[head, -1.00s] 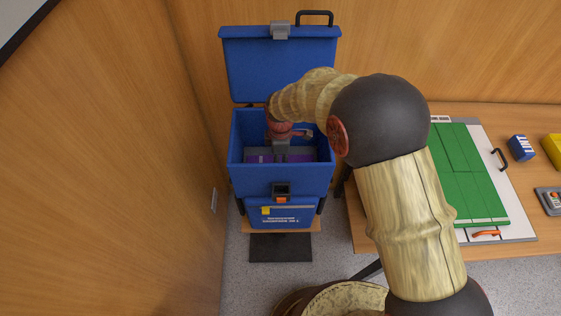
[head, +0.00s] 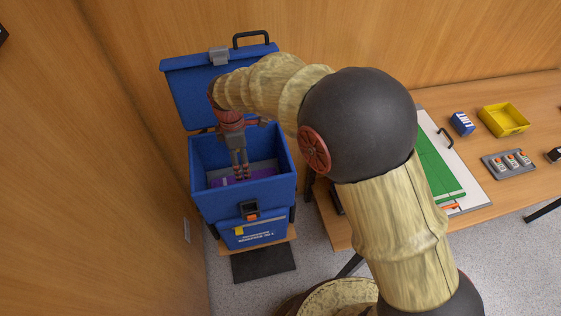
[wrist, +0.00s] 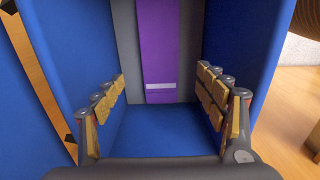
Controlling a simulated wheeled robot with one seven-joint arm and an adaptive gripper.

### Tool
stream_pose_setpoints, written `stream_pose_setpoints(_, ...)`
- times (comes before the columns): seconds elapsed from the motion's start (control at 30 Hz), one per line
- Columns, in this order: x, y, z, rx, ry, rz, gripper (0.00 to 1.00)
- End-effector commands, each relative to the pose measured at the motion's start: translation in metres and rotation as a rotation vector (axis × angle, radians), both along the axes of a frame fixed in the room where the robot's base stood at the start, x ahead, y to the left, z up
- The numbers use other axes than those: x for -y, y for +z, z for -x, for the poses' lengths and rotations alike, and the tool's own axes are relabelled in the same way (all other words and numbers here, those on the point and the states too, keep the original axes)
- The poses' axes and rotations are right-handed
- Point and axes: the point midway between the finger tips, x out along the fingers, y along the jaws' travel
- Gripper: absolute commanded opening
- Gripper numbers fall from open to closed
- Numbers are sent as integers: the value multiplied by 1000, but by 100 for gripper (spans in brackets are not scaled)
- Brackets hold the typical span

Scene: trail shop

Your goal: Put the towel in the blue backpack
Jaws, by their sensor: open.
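The blue backpack (head: 247,206) is box-like, with its lid (head: 188,97) standing open behind it. A purple towel (head: 228,181) lies inside on the grey bottom, partly hidden by my gripper. In the wrist view the towel (wrist: 158,38) is a flat purple strip with a pale band, beyond the fingertips and apart from them. My gripper (head: 240,174) points down into the backpack's opening with its fingers spread. In the wrist view the gripper (wrist: 162,82) is open with nothing between its fingers, and blue walls stand on both sides.
A wooden table (head: 500,198) at right carries a green-and-white board (head: 440,180), a yellow bin (head: 503,119), a small blue box (head: 462,123) and a grey switch panel (head: 509,163). A wooden wall (head: 90,200) stands close on the left.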

Motion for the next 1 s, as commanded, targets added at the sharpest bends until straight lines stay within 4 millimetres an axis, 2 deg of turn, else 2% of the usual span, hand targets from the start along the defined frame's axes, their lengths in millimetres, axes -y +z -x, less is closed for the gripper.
stream_pose_setpoints(0.17,1,2,0,2,-5,-1,72)
stream_pose_setpoints(0.27,13,16,-2,15,-55,-10,72)
stream_pose_setpoints(0.37,42,50,-1,48,-185,-33,72)
stream_pose_setpoints(0.47,85,93,8,91,-381,-68,72)
stream_pose_setpoints(0.6,149,146,36,153,-682,-127,72)
stream_pose_setpoints(0.73,203,182,73,209,-958,-192,72)
stream_pose_setpoints(0.9,260,207,132,276,-1309,-289,72)
stream_pose_setpoints(1.0,284,211,164,307,-1490,-346,72)
